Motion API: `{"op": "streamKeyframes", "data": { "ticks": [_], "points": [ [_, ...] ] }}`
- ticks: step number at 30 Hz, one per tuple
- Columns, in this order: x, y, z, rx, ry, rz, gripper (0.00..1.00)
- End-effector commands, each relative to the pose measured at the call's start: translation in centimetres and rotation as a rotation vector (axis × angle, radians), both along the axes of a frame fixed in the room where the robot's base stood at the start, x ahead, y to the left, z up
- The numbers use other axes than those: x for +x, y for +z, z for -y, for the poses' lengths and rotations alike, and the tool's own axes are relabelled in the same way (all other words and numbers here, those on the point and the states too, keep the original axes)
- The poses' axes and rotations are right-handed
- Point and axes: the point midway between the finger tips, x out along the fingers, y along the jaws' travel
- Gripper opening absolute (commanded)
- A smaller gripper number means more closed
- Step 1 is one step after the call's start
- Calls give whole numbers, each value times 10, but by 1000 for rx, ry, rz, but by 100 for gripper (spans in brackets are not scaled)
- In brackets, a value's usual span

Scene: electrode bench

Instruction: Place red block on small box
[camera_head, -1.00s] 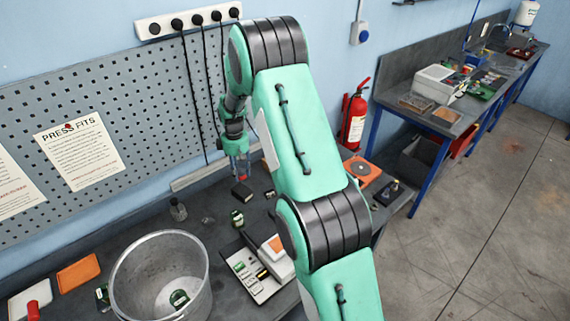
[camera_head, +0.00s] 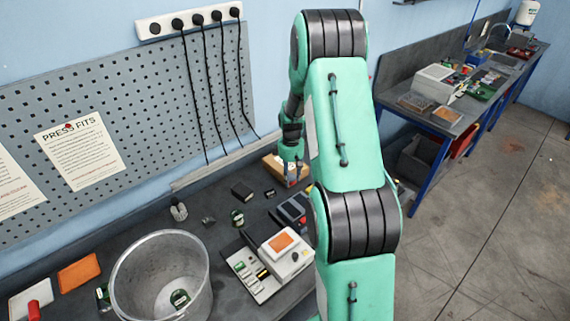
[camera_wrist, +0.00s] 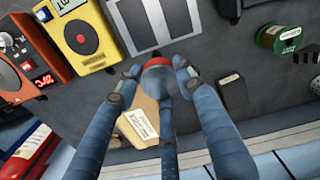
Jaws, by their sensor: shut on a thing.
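The red block (camera_wrist: 158,61) is pinched between the fingertips of my gripper (camera_wrist: 153,78); only its top edge shows in the wrist view, the rest hidden by the fingers. The small box (camera_wrist: 138,124) is tan cardboard with a white label, seen between and behind my fingers in the wrist view. In the head view the small box (camera_head: 272,166) stands near the back wall, and my gripper (camera_head: 291,176) is in front of or over it, partly hiding it. I cannot tell whether the block touches the box.
A black block (camera_head: 242,191) lies left of my gripper. A yellow meter (camera_wrist: 82,38) and a red device (camera_wrist: 30,62) lie close by in the wrist view. A large metal pot (camera_head: 160,275) and a white device with an orange top (camera_head: 282,252) stand nearer the front.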

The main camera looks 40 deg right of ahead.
Motion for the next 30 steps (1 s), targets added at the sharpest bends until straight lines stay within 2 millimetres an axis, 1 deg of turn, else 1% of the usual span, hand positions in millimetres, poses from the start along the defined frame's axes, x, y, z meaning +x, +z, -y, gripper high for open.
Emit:
{"op": "streamKeyframes", "data": {
  "ticks": [1,3,6,20,26,30],
  "points": [
    [0,-6,0,0,0,0,0],
    [0,-12,0,0,-1,0,0],
    [0,-17,0,0,-1,0,0],
    [2,-18,1,-1,-1,1,0],
    [13,-19,8,-1,-1,2,0],
    [27,-21,16,-1,-1,2,0]
  ]
}}
